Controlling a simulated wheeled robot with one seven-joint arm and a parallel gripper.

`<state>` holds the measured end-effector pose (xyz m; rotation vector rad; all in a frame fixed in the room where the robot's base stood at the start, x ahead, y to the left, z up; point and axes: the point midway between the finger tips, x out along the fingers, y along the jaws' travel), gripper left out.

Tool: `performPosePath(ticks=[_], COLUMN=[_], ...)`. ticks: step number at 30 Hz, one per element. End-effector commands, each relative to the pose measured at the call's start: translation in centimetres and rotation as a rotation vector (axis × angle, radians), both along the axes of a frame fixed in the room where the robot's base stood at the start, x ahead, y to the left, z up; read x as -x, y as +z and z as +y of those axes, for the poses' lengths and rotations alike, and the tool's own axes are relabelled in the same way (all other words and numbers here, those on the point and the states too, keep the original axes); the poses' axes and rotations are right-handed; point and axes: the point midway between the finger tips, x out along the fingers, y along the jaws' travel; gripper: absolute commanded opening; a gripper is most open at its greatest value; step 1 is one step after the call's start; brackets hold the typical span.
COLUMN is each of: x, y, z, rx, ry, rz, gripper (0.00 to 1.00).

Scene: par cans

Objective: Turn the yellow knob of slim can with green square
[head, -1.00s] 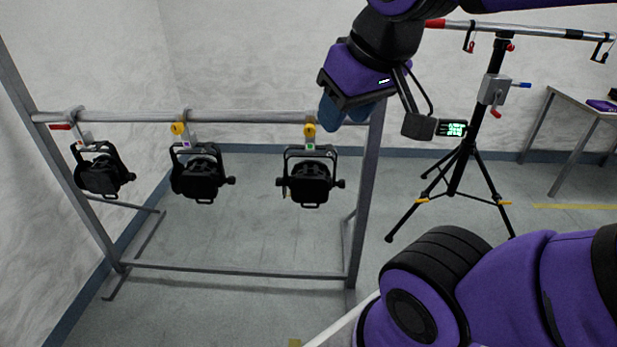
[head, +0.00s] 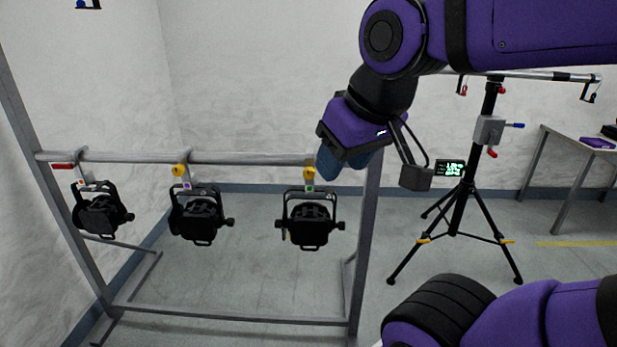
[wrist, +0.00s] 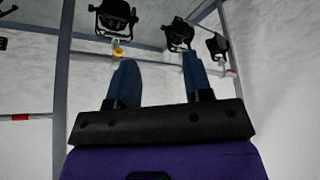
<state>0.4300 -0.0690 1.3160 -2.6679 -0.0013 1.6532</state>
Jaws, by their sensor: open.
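The right-hand black can (head: 310,226) hangs from the rail with a yellow knob (head: 310,174) on its clamp. A small square below the knob looks green. The middle can (head: 197,217) also has a yellow knob (head: 180,170), with a small square that looks purple. My gripper (head: 340,162) is open and empty, with blue fingers, just right of the right-hand can's knob in the head view. In the wrist view, my gripper (wrist: 160,75) points toward the cans. The nearest can (wrist: 115,15) and its yellow knob (wrist: 118,51) show beyond the left finger, apart from it.
The rail (head: 240,158) runs across a grey metal frame, whose right post (head: 358,255) stands close below my gripper. A left can (head: 102,212) hangs near a red-marked clamp. A black tripod (head: 463,200) and a table (head: 562,140) stand to the right. Floor between is clear.

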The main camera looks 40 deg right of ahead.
Motion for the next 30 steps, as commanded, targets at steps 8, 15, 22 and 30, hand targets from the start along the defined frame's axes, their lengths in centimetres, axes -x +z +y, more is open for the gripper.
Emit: performPosePath(ticks=[8,15,22,30], x=[-4.1,-12.3,-19.4,-26.3], y=[-0.7,-3.1,-6.4,-11.1], z=[0.2,0.3,-0.1,-1.1], rx=[-0.029,-0.137,-0.301,-0.566], ry=[-0.117,-0.346,-0.550,-0.784], rz=[-0.043,-0.154,-0.257,-0.360], gripper=[0.69,0.69,0.69,0.69])
